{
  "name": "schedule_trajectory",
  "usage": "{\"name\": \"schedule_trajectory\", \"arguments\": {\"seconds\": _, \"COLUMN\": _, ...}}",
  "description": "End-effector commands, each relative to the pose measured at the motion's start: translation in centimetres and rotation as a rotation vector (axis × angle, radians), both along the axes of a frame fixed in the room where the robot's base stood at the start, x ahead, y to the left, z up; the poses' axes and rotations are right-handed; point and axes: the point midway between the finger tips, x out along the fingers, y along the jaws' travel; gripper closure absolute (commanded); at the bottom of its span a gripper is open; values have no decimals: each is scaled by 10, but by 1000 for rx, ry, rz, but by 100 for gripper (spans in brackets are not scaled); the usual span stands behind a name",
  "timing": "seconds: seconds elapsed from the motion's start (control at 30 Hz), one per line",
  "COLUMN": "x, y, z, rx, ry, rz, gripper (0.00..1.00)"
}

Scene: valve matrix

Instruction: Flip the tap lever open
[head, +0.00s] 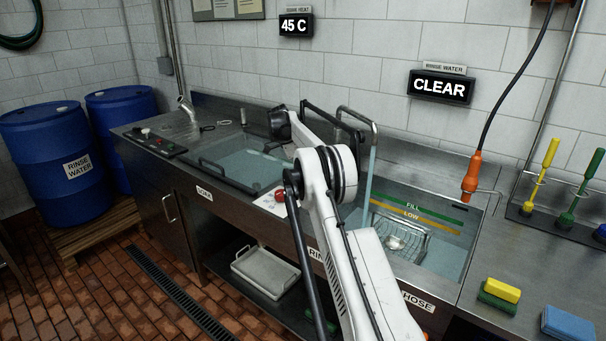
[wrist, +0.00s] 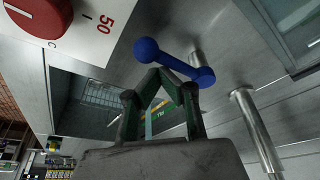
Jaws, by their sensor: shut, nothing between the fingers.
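The blue tap lever (wrist: 175,63) has a round knob end and slants from upper left to lower right, joining a metal stem at its right end in the wrist view. My gripper (wrist: 160,76) is shut and empty. Its fingertips meet just below the lever's middle in that picture; I cannot tell whether they touch it. In the head view a metal tap spout (head: 358,113) arches over the right sink, with a pale blue streak below its end. My arm hides the lever and fingertips there.
A red knob (wrist: 38,16) on a white dial plate lies to the upper left in the wrist view. A metal pipe (wrist: 256,130) stands to the right. The right sink (head: 440,247) holds a wire basket. A wall sign (head: 440,86) reads CLEAR.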

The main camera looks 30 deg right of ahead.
Motion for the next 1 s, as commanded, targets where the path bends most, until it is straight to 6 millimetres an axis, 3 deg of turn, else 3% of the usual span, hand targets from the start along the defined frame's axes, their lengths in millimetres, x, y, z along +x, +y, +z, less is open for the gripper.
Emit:
{"name": "schedule_trajectory", "arguments": {"seconds": 0.7, "x": 5, "y": 6, "z": 0, "rx": 2, "ry": -8, "rz": 10, "gripper": 100}}
{"name": "schedule_trajectory", "arguments": {"seconds": 1.0, "x": -11, "y": 1, "z": 4, "rx": 2, "ry": -5, "rz": 7, "gripper": 100}}
